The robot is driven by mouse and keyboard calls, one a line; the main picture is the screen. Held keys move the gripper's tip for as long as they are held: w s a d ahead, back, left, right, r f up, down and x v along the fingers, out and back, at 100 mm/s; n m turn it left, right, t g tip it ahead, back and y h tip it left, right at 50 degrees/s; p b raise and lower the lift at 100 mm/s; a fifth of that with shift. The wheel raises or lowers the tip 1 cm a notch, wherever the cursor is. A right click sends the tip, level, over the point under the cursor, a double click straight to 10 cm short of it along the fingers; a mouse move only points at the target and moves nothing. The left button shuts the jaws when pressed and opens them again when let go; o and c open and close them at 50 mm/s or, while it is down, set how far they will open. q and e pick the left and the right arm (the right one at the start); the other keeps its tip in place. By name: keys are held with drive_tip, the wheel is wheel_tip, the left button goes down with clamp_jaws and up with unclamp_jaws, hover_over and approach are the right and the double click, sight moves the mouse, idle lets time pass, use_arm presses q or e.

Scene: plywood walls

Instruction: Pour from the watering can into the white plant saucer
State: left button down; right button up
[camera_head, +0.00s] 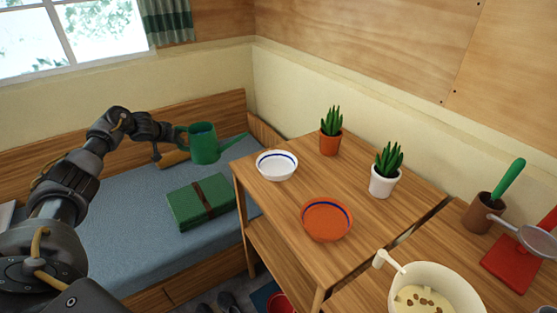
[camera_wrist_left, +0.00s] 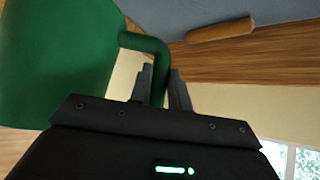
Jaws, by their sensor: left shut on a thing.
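The green watering can (camera_head: 204,146) is upright over the bed at the back, its spout pointing right towards the table. My left gripper (camera_head: 174,135) is shut on its handle, which shows between the fingers (camera_wrist_left: 160,88) in the left wrist view; the can's body (camera_wrist_left: 55,60) fills the left of that view. The white plant saucer (camera_head: 277,174), with a blue ring inside, stands on the table's far left corner, right of the can and apart from it. My right gripper is not in view.
An orange saucer (camera_head: 326,220) and two potted plants, one in terracotta (camera_head: 330,145) and one in white (camera_head: 383,184), share the wooden table (camera_head: 290,199). A green strapped case (camera_head: 200,203) and a tan roll (camera_head: 174,158) lie on the bed. A bowl (camera_head: 465,290) stands front right.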

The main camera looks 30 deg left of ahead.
sight(180, 129)
use_arm(q)
drive_tip(key=shift+r, duration=0.2)
drive_tip(key=r, duration=0.1)
drive_tip(key=d+r+y, duration=0.1)
drive_tip(key=shift+d+r+m, duration=0.15)
drive_tip(key=shift+r+m, duration=0.2)
drive_tip(key=shift+m, duration=0.05)
drive_tip(key=shift+r+y, duration=0.1)
drive_tip(key=shift+y, duration=0.2)
drive_tip(key=shift+w+d+r+g, duration=0.1)
drive_tip(key=shift+d+r+g, duration=0.1)
drive_tip(key=shift+r+g, duration=0.1)
drive_tip(key=shift+d+r+m+y, duration=0.25)
drive_tip(key=shift+m+y, duration=0.05)
drive_tip(key=shift+w+d+r+y, duration=0.15)
drive_tip(key=shift+d+r+y, duration=0.15)
drive_tip(key=shift+d+r, duration=0.1)
